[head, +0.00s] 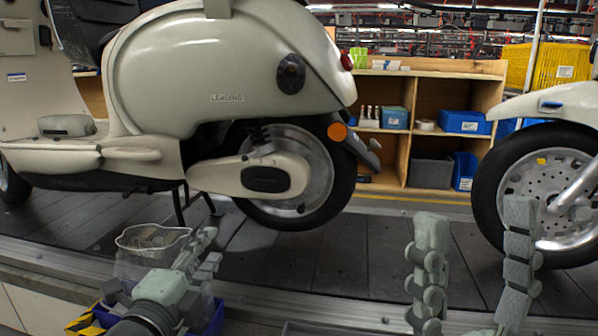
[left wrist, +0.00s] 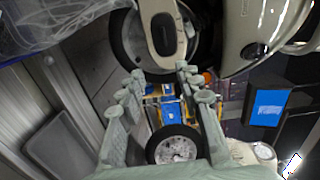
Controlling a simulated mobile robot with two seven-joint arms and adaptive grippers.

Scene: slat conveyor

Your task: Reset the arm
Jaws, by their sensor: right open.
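My left gripper (head: 207,249) reaches in from the bottom left, over the near edge of the conveyor. In the left wrist view its two grey fingers (left wrist: 160,72) stand apart with nothing between them. My right gripper (head: 476,210) is at the bottom right, fingers upright and wide apart, empty. It is in front of the conveyor, with the front wheel (head: 547,180) of the right scooter behind it.
A cream scooter (head: 200,75) stands on the dark slat conveyor (head: 345,255). A clear container (head: 135,262) is close beside my left gripper. A blue bin (head: 215,318) is below it. Wooden shelves (head: 398,150) with blue boxes stand behind.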

